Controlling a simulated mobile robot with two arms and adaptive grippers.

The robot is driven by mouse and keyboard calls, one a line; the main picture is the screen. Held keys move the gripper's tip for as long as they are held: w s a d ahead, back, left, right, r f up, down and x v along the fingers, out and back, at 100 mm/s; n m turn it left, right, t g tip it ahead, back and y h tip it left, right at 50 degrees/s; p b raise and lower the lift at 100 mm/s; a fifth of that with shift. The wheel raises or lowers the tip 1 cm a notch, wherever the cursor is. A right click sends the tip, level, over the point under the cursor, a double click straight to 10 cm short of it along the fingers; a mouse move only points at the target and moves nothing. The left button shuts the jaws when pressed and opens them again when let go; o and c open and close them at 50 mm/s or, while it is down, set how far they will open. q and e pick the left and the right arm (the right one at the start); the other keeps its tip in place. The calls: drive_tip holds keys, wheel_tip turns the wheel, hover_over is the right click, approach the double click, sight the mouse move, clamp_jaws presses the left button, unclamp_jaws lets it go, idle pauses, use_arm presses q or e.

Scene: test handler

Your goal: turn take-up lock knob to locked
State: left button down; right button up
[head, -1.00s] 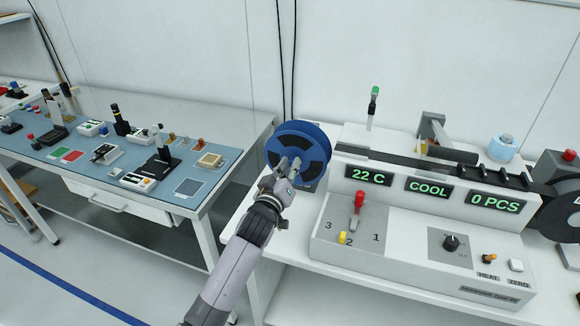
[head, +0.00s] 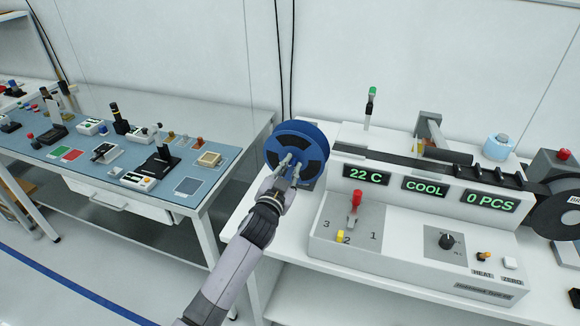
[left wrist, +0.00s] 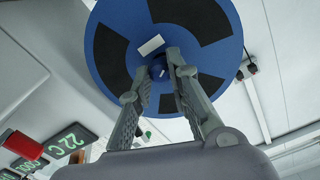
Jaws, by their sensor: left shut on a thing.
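The blue take-up reel (head: 318,139) with dark windows stands upright at the left end of the white machine. It fills the top of the left wrist view (left wrist: 110,25). My right gripper is not in view.
The machine's panel (head: 400,245) has a red-topped lever (head: 356,202), a black dial (head: 446,241) and green displays (head: 366,174). A dark reel (head: 558,212) stands at the right end. A blue-topped bench (head: 110,150) with several small devices is at the left.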

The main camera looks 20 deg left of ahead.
use_arm(q)
drive_tip(key=m, duration=0.4)
drive_tip(key=shift+m, duration=0.4)
drive_tip(key=m, duration=0.4)
drive_tip(key=shift+f+m, duration=0.15)
drive_tip(key=shift+m, duration=0.15)
drive_tip(key=m, duration=0.4)
drive_tip(key=shift+f+p, duration=0.1)
drive_tip(key=shift+p, duration=0.3)
drive_tip(key=shift+a+f+m+p, duration=0.1)
drive_tip(key=shift+m+p, duration=0.2)
drive_tip(key=shift+m, duration=2)
drive_tip(key=c, duration=1.5)
unclamp_jaws()
drive_tip(key=shift+f, duration=0.1)
